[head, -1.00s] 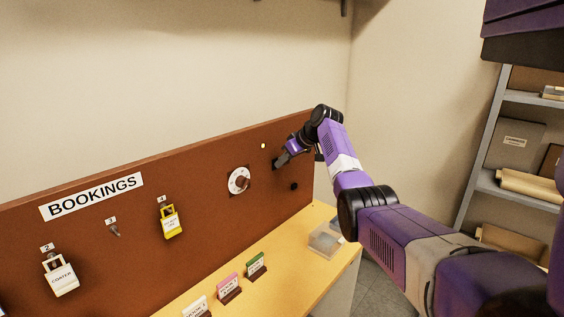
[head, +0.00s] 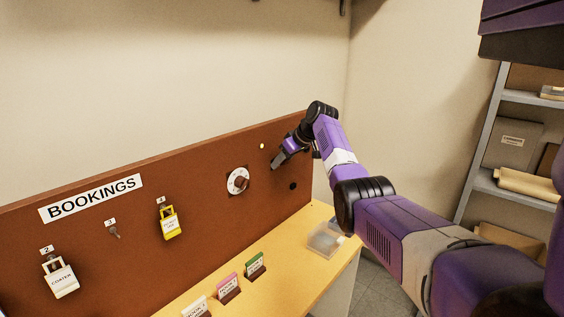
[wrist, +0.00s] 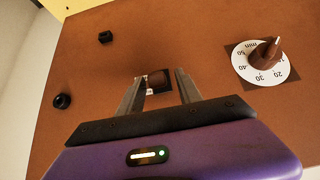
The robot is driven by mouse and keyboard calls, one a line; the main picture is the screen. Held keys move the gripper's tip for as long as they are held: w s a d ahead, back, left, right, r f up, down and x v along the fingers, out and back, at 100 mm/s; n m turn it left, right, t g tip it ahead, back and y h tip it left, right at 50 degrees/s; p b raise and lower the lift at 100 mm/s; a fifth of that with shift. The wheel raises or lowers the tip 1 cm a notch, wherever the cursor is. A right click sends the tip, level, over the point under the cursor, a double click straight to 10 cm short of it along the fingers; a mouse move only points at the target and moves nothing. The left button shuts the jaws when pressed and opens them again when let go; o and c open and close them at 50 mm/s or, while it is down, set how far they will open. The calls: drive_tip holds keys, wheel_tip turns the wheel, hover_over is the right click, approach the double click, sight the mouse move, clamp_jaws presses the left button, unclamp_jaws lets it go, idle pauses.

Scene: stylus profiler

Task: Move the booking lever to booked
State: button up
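The booking lever appears to be the dark brown knob (wrist: 156,79) on a small plate with white marking, in the wrist view. My gripper (wrist: 158,92) is open, with one finger on each side of it in the picture. I cannot tell whether the fingers touch it or how far they stand off. The plate is partly covered by the fingers, and its lettering is not readable. In the head view my gripper (head: 277,162) is close to the brown board (head: 205,222), right of the dial, and hides the lever.
A timer dial (wrist: 261,61) with a brown pointer is on the board; it also shows in the head view (head: 238,181). Two black fittings (wrist: 106,37) (wrist: 62,101) are nearby. A yellow padlock (head: 170,223) hangs farther left. A clear box (head: 325,240) stands on the bench below.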

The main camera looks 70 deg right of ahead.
drive_tip(key=shift+s+r, duration=0.1)
drive_tip(key=shift+r, duration=0.05)
drive_tip(key=b+v, duration=0.1)
drive_tip(key=v, duration=0.6)
drive_tip(key=shift+s+r+b, duration=0.15)
drive_tip(key=shift+r+b, duration=0.05)
drive_tip(key=shift+b, duration=0.15)
idle(0.3)
